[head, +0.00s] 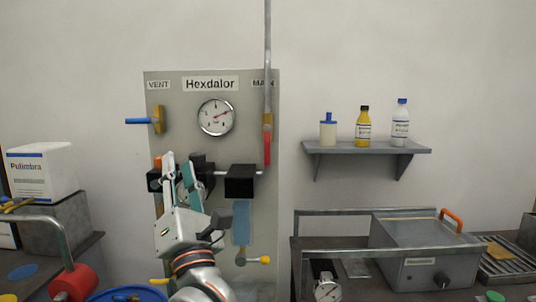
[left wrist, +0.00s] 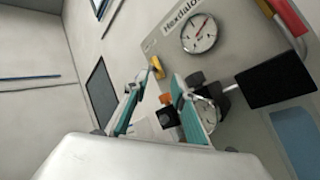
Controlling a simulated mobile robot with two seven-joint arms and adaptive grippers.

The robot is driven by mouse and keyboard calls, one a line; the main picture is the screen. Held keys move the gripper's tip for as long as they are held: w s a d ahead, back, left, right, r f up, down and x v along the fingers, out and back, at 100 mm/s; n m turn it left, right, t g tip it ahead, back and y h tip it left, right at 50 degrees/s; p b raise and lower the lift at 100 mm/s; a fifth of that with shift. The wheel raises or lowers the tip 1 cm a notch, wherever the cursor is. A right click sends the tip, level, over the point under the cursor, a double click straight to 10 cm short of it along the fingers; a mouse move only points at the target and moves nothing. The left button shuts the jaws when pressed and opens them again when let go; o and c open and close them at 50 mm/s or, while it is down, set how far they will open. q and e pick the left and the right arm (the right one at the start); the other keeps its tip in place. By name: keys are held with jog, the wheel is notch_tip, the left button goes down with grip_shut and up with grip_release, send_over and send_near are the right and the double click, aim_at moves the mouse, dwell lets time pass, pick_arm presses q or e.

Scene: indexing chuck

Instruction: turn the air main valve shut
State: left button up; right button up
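The main valve (head: 267,122) is a brass body on the vertical pipe under the MAIN label, at the panel's upper right. Its red lever (head: 267,149) points straight down, in line with the pipe. In the left wrist view the red lever (left wrist: 289,16) shows at the top right corner. My left gripper (head: 178,168) is in front of the panel, lower and to the left of the red lever, apart from it. Its two teal-padded fingers (left wrist: 158,82) stand apart with nothing seen held between them. My right gripper is in neither view.
The grey panel (head: 160,235) carries a round gauge (head: 216,117), a vent valve with a blue lever (head: 139,121) pointing left, and black blocks (head: 241,181) near my left gripper. A shelf (head: 365,147) with bottles is at right. A railed bench (head: 345,251) stands below it.

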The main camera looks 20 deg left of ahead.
pick_arm(q)
jog(key=w+r+n+h, duration=0.2)
jog(key=w+n+h, duration=0.1)
jog(key=w+h, duration=0.1)
jog(key=m+g+h, duration=0.1)
jog(key=m+h, duration=0.1)
jog(key=h, duration=0.9)
send_near(266, 157)
jog(key=w, duration=0.5)
jog(key=w+p, duration=0.1)
jog(key=w, duration=0.2)
jog(key=w+a, duration=0.1)
jog(key=w, duration=0.1)
jog(key=shift+w+r+p, duration=0.1)
jog(key=shift+w+p, duration=0.2)
jog(key=shift+w, duration=0.1)
jog(key=shift+c, duration=0.4)
grip_shut()
